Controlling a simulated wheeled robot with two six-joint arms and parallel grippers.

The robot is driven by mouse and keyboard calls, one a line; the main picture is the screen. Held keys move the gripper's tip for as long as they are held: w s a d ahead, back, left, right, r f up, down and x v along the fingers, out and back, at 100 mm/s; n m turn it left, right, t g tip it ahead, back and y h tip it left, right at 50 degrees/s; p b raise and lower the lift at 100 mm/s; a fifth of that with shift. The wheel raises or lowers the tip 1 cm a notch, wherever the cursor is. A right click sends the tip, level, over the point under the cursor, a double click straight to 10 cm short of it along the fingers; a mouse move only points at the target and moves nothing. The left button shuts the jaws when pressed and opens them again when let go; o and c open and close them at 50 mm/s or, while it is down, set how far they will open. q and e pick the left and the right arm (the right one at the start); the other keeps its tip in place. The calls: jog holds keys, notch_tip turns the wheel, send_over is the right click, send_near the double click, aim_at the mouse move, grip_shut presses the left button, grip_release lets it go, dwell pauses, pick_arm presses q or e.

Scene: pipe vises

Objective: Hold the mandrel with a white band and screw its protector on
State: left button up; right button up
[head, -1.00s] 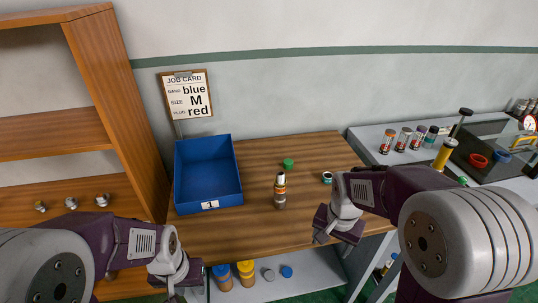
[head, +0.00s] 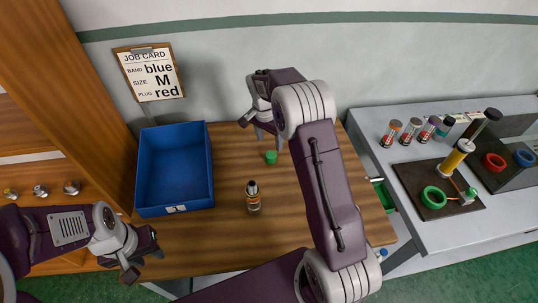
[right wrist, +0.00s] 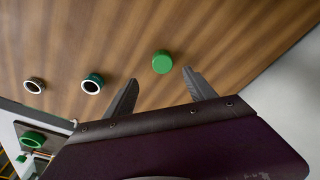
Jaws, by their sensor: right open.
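A small mandrel (head: 253,198) with a dark top and orange and pale bands stands upright on the wooden table; I cannot tell whether its band is white. A green cap (head: 271,157) lies behind it and also shows in the right wrist view (right wrist: 162,62). My right gripper (head: 260,133) is open and empty above the back of the table. In the right wrist view its fingertips (right wrist: 160,78) are spread, with the green cap just beyond them.
A blue bin (head: 142,175) stands at the table's left. A job card (head: 149,75) reads blue, M, red. On the grey bench at right are several mandrels (head: 411,130), a vise-like fixture (head: 455,158) and coloured rings (head: 434,197). My right arm crosses the table's right side.

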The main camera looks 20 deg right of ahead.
aim_at(271, 155)
jog(key=f, duration=0.3)
jog(key=shift+w+d, duration=0.25)
jog(key=shift+d, duration=0.1)
jog(key=shift+s+f, duration=0.1)
jog(key=shift+f, duration=0.3)
jog(key=shift+f, duration=0.15)
jog(key=f, duration=0.1)
jog(key=f+p, duration=0.1)
jog(key=f, duration=0.2)
jog(key=shift+w+d+f, duration=0.1)
jog(key=shift+w+f, duration=0.15)
jog(key=shift+w, duration=0.15)
jog(key=shift+f, duration=0.3)
jog(key=shift+r, duration=0.1)
jog(key=shift+c, duration=0.3)
